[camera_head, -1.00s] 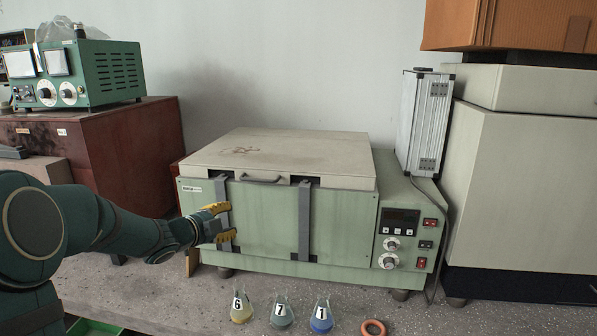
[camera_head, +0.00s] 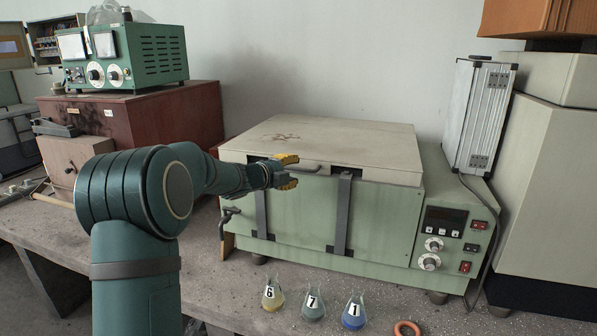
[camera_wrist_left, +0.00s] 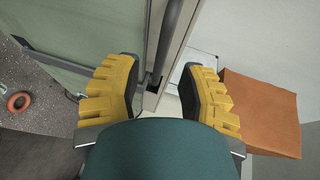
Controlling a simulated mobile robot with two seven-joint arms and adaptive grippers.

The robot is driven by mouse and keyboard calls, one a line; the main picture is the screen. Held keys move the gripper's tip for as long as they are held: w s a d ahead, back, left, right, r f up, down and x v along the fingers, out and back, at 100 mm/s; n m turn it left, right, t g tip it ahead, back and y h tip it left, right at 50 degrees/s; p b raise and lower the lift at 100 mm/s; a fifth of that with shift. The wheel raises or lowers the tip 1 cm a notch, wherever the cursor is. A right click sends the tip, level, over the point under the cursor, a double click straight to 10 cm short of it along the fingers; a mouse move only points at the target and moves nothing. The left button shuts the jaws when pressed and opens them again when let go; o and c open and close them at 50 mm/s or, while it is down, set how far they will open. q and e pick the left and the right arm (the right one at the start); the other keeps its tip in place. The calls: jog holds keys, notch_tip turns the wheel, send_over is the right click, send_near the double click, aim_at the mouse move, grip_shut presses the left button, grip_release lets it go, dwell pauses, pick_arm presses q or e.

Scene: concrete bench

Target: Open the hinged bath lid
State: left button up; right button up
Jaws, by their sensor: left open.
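The bath (camera_head: 385,220) is a pale green box on the bench, with a flat cream lid (camera_head: 340,143) lying shut on top. The lid's dark bar handle (camera_head: 308,171) is on its front edge; it also shows in the left wrist view (camera_wrist_left: 169,45). My left gripper (camera_head: 290,171) is open, with yellow fingers, at the handle's left end. In the left wrist view, the handle runs between the spread fingers of my left gripper (camera_wrist_left: 160,75), with gaps on both sides. Whether the fingertips reach past the bar is unclear. My right gripper is out of view.
Flasks (camera_head: 313,306) numbered 6, 7 and 1 stand in front of the bath, with an orange ring (camera_head: 407,328) at their right. A silver case (camera_head: 478,115) stands on the bath's right end. Dark straps (camera_head: 343,215) cross its front.

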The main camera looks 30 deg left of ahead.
aim_at(297, 169)
pick_arm(q)
jog(key=shift+x, duration=1.65)
grip_shut()
jog(key=shift+r, duration=0.2)
